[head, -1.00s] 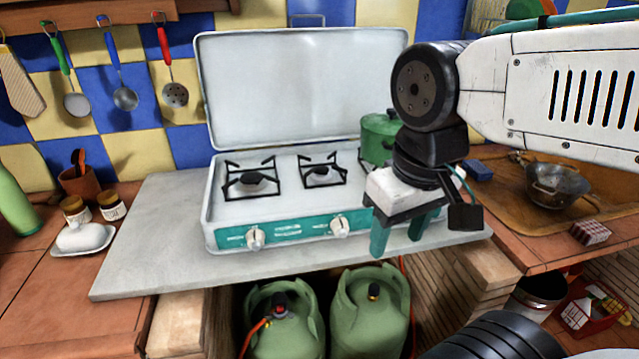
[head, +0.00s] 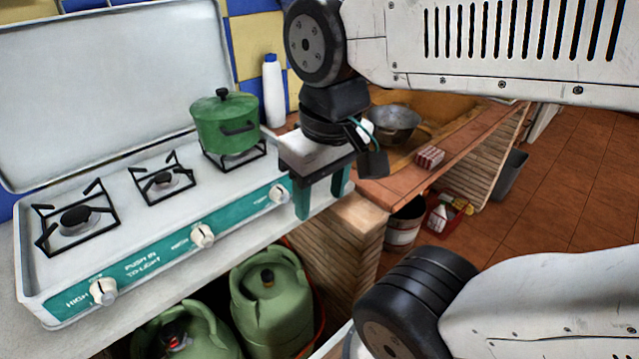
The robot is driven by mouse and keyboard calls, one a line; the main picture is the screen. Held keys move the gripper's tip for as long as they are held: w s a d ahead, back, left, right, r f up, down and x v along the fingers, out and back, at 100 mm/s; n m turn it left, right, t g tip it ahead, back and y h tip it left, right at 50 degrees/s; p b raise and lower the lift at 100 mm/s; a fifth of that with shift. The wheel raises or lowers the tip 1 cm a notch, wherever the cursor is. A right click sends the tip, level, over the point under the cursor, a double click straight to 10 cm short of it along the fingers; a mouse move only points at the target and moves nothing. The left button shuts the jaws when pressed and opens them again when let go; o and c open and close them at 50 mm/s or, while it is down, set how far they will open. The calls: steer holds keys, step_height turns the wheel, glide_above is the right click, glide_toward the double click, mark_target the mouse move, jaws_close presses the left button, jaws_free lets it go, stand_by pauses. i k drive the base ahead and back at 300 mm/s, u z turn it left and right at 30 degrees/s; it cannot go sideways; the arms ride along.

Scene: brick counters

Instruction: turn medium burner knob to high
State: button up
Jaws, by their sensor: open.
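The white camping stove (head: 120,215) stands open on the counter in the head view. Its teal front panel (head: 240,216) carries three white knobs: a left knob (head: 103,291), a middle knob (head: 202,236) and a right knob (head: 280,194). The lettering beside the middle and right knobs is too small to read surely, so I cannot tell which is the medium one. My gripper (head: 321,194) is open and empty, its green fingers pointing down near the stove's right front corner. The fingers are just right of the right knob in the picture; their depth gap is unclear.
A green pot (head: 222,125) sits on the right burner. The raised lid (head: 110,80) stands behind the burners. A white bottle (head: 273,92), a metal colander (head: 392,124) and a striped box (head: 430,157) are to the right. Green gas cylinders (head: 272,300) stand below the counter.

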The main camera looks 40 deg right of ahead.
mark_target(276, 193)
steer(key=u, duration=0.65)
steer(key=k, duration=1.05)
steer(key=z, duration=0.65)
